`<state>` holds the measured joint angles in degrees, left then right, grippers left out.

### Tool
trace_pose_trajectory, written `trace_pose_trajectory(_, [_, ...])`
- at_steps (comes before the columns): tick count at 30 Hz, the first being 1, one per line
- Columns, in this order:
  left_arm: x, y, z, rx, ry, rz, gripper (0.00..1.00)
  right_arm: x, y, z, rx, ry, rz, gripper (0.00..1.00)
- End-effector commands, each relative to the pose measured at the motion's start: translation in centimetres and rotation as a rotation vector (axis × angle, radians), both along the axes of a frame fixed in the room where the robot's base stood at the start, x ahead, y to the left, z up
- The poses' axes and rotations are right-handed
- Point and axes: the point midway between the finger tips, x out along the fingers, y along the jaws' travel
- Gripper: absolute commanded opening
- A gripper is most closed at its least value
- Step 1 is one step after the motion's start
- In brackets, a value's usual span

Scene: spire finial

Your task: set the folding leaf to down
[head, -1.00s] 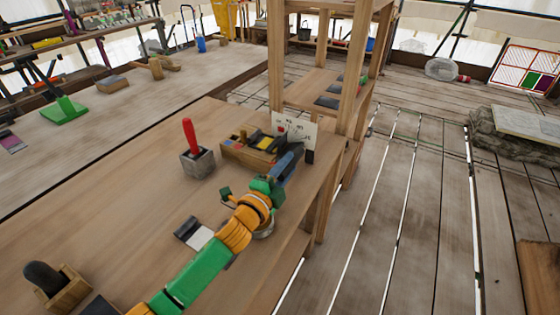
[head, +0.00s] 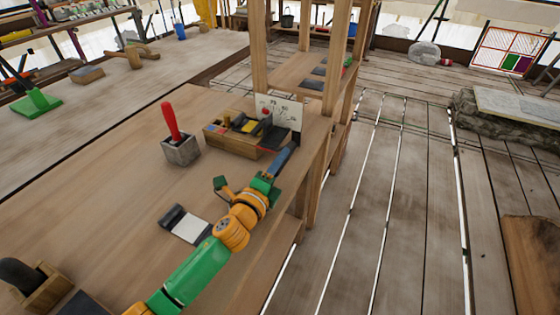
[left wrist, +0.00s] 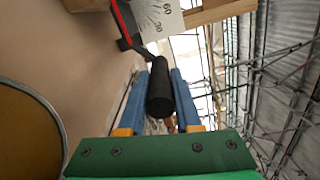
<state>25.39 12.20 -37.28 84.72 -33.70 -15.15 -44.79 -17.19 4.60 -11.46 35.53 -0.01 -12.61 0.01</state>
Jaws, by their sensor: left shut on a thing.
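The folding machine (head: 235,136) is a low wooden block with dark and yellow parts on the workbench. A white angle scale (head: 285,108) stands at its right end and also shows in the left wrist view (left wrist: 158,16), marked 60 and 90. A dark arm with a red line (left wrist: 123,22), seemingly the folding leaf's, runs beside the scale to a black round handle (left wrist: 160,88). My left gripper (head: 286,158), with blue fingers, is shut on this handle, below and right of the machine. The leaf itself is mostly hidden. My right gripper is not in view.
A red-handled tool in a grey block (head: 180,150) stands left of the machine. A dark and white flat piece (head: 186,226) lies near my left arm. A wooden post (head: 259,60) of a rack rises behind the scale. Open plank floor lies to the right.

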Motion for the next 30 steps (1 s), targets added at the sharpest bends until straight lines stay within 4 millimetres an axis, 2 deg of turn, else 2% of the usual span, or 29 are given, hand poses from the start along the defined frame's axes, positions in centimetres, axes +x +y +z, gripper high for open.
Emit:
trace_pose_trajectory(8, [0.0, 0.0, -0.2, 0.003, 0.003, 0.001, 0.00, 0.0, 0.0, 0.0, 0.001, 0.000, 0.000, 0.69])
trace_pose_trajectory(9, [0.0, 0.0, -0.2, 0.003, 0.003, 0.001, 0.43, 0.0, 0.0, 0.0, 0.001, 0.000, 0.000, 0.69])
trace_pose_trajectory(11, [0.0, 0.0, -0.2, 0.002, 0.003, 0.001, 0.59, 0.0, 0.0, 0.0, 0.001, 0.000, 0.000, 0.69])
trace_pose_trajectory(12, [0.0, 0.0, -0.2, 0.002, 0.003, 0.001, 0.62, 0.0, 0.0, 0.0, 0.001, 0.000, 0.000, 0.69])
trace_pose_trajectory(22, [-0.5, 0.3, -0.2, 0.001, 0.003, 0.001, 0.62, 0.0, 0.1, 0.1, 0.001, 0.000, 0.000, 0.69])
trace_pose_trajectory(30, [-4.8, 2.0, -0.2, 0.002, 0.003, 0.000, 0.62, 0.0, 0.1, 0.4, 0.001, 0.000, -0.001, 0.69])
